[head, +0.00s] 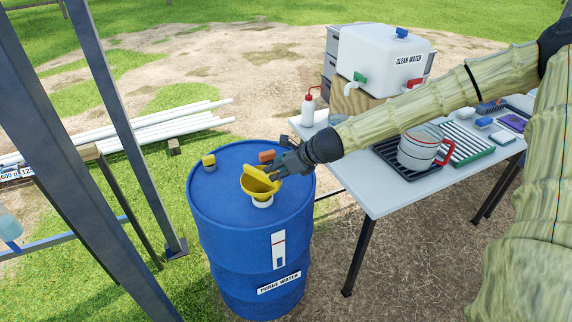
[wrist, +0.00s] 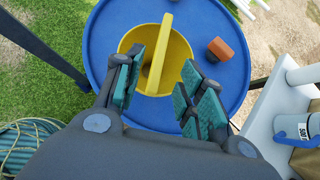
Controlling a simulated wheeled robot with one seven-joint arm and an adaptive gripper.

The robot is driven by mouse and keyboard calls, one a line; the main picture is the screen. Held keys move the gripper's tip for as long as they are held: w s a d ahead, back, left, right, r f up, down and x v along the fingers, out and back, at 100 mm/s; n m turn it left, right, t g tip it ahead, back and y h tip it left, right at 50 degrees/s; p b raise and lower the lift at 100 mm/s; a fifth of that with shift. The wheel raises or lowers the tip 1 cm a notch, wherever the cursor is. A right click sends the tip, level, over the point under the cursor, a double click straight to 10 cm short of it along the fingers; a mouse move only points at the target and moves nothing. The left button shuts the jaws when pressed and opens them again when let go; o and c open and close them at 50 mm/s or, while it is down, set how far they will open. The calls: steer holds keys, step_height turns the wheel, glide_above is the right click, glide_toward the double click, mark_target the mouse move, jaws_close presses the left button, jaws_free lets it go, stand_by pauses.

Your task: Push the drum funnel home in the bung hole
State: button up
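The blue drum (head: 240,230), labelled PURGE WATER, stands upright. The yellow funnel (head: 252,188) sits at a white collar (head: 263,202) on the drum top; how deep it sits cannot be told. A flat yellow piece stands up across the funnel, and the wrist view shows the funnel's bowl (wrist: 180,62) around it. My gripper (head: 284,168) is at the funnel from the right, over the drum top. In the wrist view my gripper (wrist: 163,78) is open, with the yellow piece between its pads and visible gaps. The bung hole is hidden under the funnel.
An orange-brown block (head: 267,156) and a yellow cap (head: 208,161) are on the drum top near the funnel. The table (head: 375,195) to the right holds a wash bottle (head: 308,108), a water container (head: 380,60) and a jug (head: 417,150). Metal posts stand at left.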

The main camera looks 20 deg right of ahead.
steer(key=shift+v, duration=2)
steer(key=s+a+f+n+g+h, duration=0.2)
steer(key=s+f+n, duration=0.5)
steer(key=s+f, duration=0.3)
steer(key=s+a+f+n+g+h, duration=0.1)
steer(key=s+a+f+n+g, duration=0.15)
steer(key=s+f+n, duration=0.8)
steer(key=s+f+n+g+h, duration=0.1)
steer(key=s+f+n, duration=0.5)
steer(key=s, duration=0.3)
steer(key=s+f+n+g, duration=0.2)
steer(key=s+f+n, duration=0.3)
steer(key=s, duration=0.5)
steer(key=shift+s+a+f+n+h, duration=0.2)
steer(key=shift+a+f+n+h, duration=0.2)
steer(key=shift+f, duration=0.45)
